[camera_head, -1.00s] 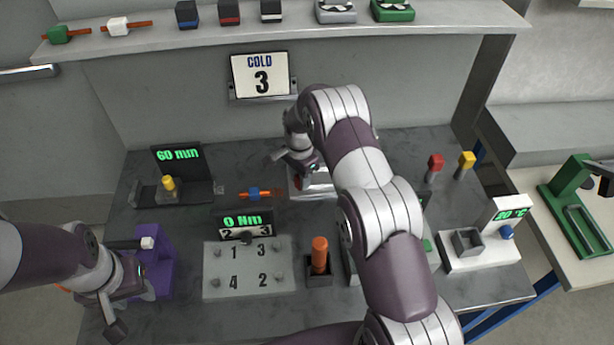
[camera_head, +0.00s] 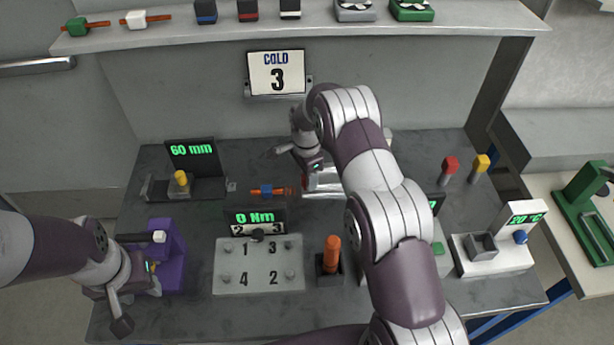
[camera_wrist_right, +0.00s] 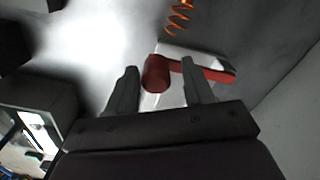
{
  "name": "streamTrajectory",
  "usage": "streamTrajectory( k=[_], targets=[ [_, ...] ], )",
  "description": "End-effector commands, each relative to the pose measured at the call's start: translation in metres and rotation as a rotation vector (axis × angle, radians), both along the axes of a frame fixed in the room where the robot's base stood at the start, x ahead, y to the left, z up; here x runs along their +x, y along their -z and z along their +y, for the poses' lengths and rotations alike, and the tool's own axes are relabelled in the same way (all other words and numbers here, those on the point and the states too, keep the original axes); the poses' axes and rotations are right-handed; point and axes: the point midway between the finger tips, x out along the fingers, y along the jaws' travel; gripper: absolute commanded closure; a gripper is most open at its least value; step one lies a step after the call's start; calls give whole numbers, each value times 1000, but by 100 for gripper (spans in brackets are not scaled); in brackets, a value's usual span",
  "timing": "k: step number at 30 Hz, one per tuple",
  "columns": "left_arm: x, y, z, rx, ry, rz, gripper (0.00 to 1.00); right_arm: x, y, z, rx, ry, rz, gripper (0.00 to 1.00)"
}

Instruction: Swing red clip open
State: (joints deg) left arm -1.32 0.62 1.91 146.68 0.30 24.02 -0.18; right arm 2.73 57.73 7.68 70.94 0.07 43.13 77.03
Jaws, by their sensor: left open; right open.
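The red clip (camera_wrist_right: 155,73) shows in the right wrist view as a rounded red knob with a red bar running right from it, on a pale mount. My right gripper (camera_wrist_right: 160,88) is open, with one finger left of the knob and the other right of it, near the bar. Contact cannot be told. In the head view my right gripper (camera_head: 303,165) is at a pale metal fixture (camera_head: 325,181) at the back middle of the table; my arm hides much of the fixture. My left gripper (camera_head: 135,300) is open and empty beside a purple block (camera_head: 172,270).
A numbered plate (camera_head: 258,265), an orange-handled tool (camera_head: 332,250) and a blue-and-orange piece (camera_head: 267,191) are near my right arm. A white 20 °C unit (camera_head: 490,255) is at right. A shelf (camera_head: 320,32) runs above, with a COLD 3 sign (camera_head: 277,73) below it.

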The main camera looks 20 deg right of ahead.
Motion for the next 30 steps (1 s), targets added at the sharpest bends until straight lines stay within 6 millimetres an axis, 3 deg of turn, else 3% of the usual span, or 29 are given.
streamTrajectory(
  k=[11, 19, 21, 23, 24, 30],
  targets=[
    [0, 3, 0, 0, 0, 0, 57, -2, -5, 0, 0, -2, 5, 43],
    [0, 17, 0, 0, 0, 0, 57, -1, -72, 0, -1, -2, 1, 43],
    [0, 5, 0, 0, 0, 1, 57, -2, -96, 0, -1, -2, 3, 43],
    [0, 1, 0, 0, 0, 0, 57, -2, -108, 1, -1, -2, 5, 43],
    [0, -12, 0, 0, 0, 0, 57, -2, -120, 1, -1, -2, 6, 43],
    [0, -19, 0, 0, 0, 0, 57, -2, -127, 1, -1, -2, 6, 43]
  ],
)
